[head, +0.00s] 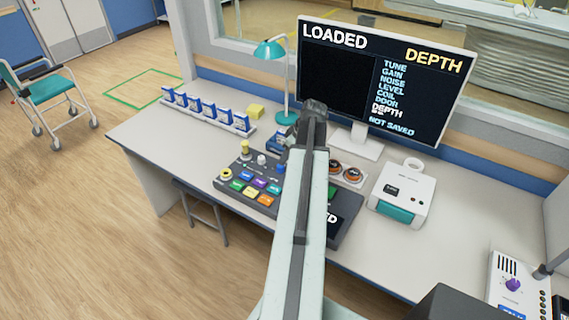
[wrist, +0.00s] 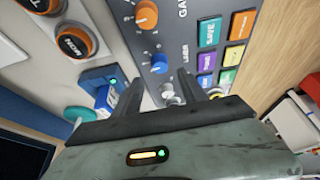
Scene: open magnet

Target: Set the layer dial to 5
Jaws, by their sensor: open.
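The control console (head: 340,235) lies on the desk, partly hidden behind my arm. In the wrist view its panel (wrist: 190,12) shows an orange knob (wrist: 147,15), a blue knob (wrist: 158,62) with white marks around it, and a small pale grey knob (wrist: 170,92). A sideways label that seems to read LAYER is beside the blue knob; I cannot tell surely which knob it names. My gripper (wrist: 165,84) is open, its dark fingers reaching toward the panel near the grey and blue knobs. Contact cannot be told. The gripper also shows from behind in the head view (head: 313,108).
The monitor (head: 460,45) reads LOADED, DEPTH and NOT SAVED. Coloured buttons (head: 248,191) sit on the console. A teal lamp (head: 270,48), a rack of blue-and-white items (head: 205,112) and a white box (head: 402,188) stand around it. Bare desk lies at left.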

